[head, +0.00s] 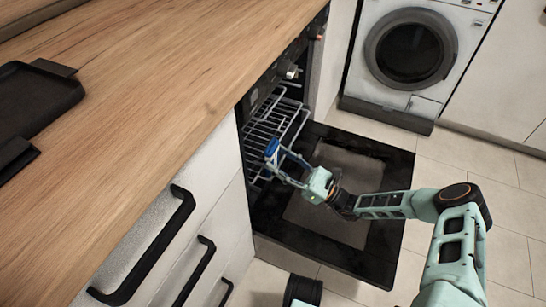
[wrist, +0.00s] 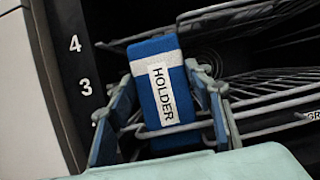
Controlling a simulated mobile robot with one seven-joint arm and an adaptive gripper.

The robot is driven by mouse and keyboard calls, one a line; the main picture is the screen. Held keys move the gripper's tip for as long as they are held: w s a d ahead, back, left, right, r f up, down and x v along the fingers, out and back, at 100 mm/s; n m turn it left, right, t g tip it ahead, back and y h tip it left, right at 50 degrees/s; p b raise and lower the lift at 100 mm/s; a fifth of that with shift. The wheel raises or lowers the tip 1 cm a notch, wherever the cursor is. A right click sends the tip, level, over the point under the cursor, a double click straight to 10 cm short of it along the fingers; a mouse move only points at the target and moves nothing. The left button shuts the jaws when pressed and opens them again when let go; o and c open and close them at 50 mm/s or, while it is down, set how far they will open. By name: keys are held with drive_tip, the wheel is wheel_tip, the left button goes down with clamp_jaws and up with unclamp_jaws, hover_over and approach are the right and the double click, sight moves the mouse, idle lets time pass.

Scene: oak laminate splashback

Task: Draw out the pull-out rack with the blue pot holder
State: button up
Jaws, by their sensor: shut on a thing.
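The blue pot holder (head: 271,147) is a small upright block with a white band and a "HOLDER" label; it shows large in the wrist view (wrist: 165,75). It is at the front edge of the wire pull-out rack (head: 275,121) in the open oven. In the wrist view a front wire of the rack (wrist: 275,128) crosses low over the holder. My gripper (head: 276,164) reaches in from the right, its fingers either side of the holder in the wrist view (wrist: 168,108), shut on it. The rack's far part is dark and partly hidden.
The oven door (head: 335,195) is folded down under my arm. The wooden counter (head: 150,90) lies left, with dark trays (head: 35,98) on it. White drawers (head: 185,225) with black handles stand beside the oven. Another rack (wrist: 215,14) shows above. Tiled floor lies right.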

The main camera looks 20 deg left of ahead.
drive_tip(key=d, duration=1)
drive_tip(key=shift+s, duration=0.4)
drive_tip(key=shift+d, duration=0.1)
idle(0.3)
drive_tip(key=s+d, duration=0.1)
drive_tip(key=d, duration=1.6)
drive_tip(key=shift+s+d+b, duration=0.2)
drive_tip(key=shift+d+b, duration=0.05)
drive_tip(key=shift+b, duration=0.1)
idle(0.6)
drive_tip(key=shift+a, duration=0.25)
drive_tip(key=shift+r, duration=0.15)
drive_tip(key=d+r+p, duration=0.1)
drive_tip(key=d+r, duration=0.6)
drive_tip(key=d, duration=0.3)
drive_tip(key=shift+s+r, duration=0.35)
idle(1.1)
drive_tip(key=shift+r, duration=0.1)
